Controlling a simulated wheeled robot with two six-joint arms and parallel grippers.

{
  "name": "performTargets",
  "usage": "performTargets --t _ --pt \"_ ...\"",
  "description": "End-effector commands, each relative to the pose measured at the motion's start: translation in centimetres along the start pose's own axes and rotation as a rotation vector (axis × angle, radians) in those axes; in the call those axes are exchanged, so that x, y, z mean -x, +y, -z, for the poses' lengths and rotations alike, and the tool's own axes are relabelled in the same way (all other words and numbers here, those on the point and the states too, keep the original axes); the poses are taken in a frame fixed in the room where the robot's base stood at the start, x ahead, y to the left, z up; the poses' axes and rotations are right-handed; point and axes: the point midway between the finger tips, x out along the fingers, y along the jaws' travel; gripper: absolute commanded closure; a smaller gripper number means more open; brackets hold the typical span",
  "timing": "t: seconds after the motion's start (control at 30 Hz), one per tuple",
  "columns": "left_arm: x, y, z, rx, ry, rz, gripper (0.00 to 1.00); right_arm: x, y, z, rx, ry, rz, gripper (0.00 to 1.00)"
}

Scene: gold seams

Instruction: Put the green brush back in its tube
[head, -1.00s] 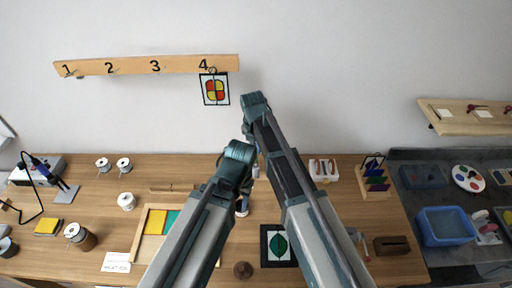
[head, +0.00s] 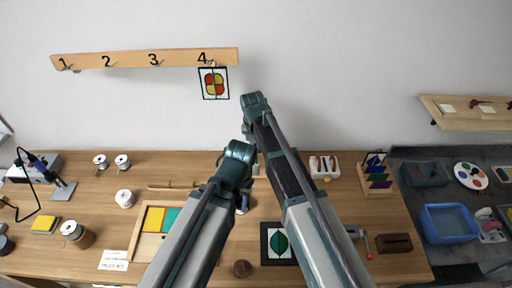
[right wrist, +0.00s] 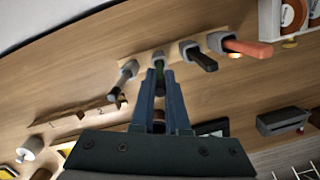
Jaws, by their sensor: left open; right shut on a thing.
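The green brush (right wrist: 160,72) is between the fingers of my right gripper (right wrist: 159,82), which is shut on it in the right wrist view. The brush lines up with a grey tube (right wrist: 158,55) in a row of tubes on a wooden strip. Its far end is at that tube's mouth; how deep it sits I cannot tell. In the head view, my right gripper (head: 256,168) is mostly hidden behind my arms, and the brush and tubes are hidden too. My left gripper (head: 243,203) is open, lower in the picture and partly covered by its arm.
Neighbouring tubes hold a dark-handled brush (right wrist: 117,86), a black-handled one (right wrist: 203,60) and an orange-handled one (right wrist: 247,48). The glass panel (head: 214,84) hangs at hook 4.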

Motion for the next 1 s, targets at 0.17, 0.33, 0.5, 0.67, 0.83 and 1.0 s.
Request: performTargets --t 0.17,0.33,0.5,0.67,0.83,1.0 --pt "0.0 0.0 0.0 0.000 0.000 0.000 0.50 0.0 0.0 0.0 0.000 0.000 0.000 1.00" --pt "0.0 0.0 0.0 0.000 0.000 0.000 0.50 0.0 0.0 0.0 0.000 0.000 0.000 1.00" --pt "0.0 0.0 0.0 0.000 0.000 0.000 0.50 0.0 0.0 0.0 0.000 0.000 0.000 1.00" --pt "-0.3 0.0 0.0 0.000 0.000 0.000 0.50 -0.3 0.0 0.0 0.000 0.000 0.000 1.00" --pt "-0.7 0.1 0.0 0.000 0.000 0.000 0.50 -0.7 0.0 0.1 0.000 0.000 0.000 1.00" --pt "-1.1 0.1 0.1 0.000 0.000 0.000 0.50 -1.1 0.0 0.1 0.000 0.000 0.000 1.00"
